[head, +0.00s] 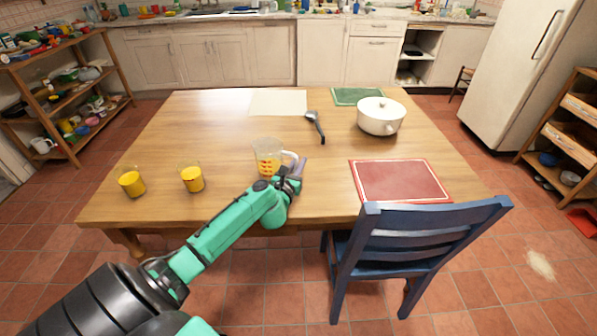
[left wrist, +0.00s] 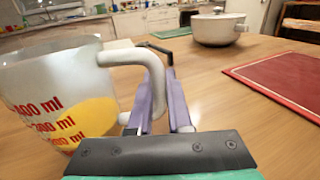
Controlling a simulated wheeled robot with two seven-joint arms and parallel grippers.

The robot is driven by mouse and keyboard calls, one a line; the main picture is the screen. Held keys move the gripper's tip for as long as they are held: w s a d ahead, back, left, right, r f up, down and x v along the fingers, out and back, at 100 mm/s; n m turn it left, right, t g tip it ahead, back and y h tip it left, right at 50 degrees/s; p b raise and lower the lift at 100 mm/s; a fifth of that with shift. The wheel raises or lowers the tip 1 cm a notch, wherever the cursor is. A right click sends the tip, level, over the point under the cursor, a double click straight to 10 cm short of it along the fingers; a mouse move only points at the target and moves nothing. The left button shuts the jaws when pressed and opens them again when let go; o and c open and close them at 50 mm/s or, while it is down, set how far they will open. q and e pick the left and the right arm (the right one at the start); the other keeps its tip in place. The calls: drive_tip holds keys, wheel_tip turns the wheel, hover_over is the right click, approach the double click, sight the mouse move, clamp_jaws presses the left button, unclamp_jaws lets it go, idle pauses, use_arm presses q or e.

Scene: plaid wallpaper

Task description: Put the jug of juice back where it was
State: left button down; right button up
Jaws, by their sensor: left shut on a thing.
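The jug of juice (head: 266,158) is a clear measuring jug with red markings and some orange-yellow juice low inside. It is at the near middle of the wooden table (head: 215,130), upright or nearly so. My left gripper (head: 298,170) is at its right side, shut on the white handle. In the left wrist view the jug (left wrist: 50,90) fills the left side, and its handle (left wrist: 158,85) runs down between the purple fingers (left wrist: 157,105). I cannot tell whether the jug's base touches the table. My right gripper is not in view.
Two glasses of juice, one (head: 132,182) at the left corner and one (head: 192,178) nearer the jug, stand on the table. A white pot (head: 381,116), a black ladle (head: 316,127), a red mat (head: 400,181), a green mat (head: 358,96) and a pale mat (head: 278,102) lie beyond or right. A blue chair (head: 415,240) stands in front.

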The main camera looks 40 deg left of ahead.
use_arm(q)
drive_tip(key=shift+f, duration=0.7)
drive_tip(key=shift+w+r, duration=0.1)
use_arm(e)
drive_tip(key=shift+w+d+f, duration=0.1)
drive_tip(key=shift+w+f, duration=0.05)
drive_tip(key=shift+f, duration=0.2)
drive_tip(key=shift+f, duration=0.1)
use_arm(q)
drive_tip(key=c, duration=0.8)
unclamp_jaws()
drive_tip(key=shift+c, duration=0.2)
drive_tip(key=v, duration=1.2)
drive_tip(key=shift+r+p, duration=0.1)
drive_tip(key=shift+p, duration=0.25)
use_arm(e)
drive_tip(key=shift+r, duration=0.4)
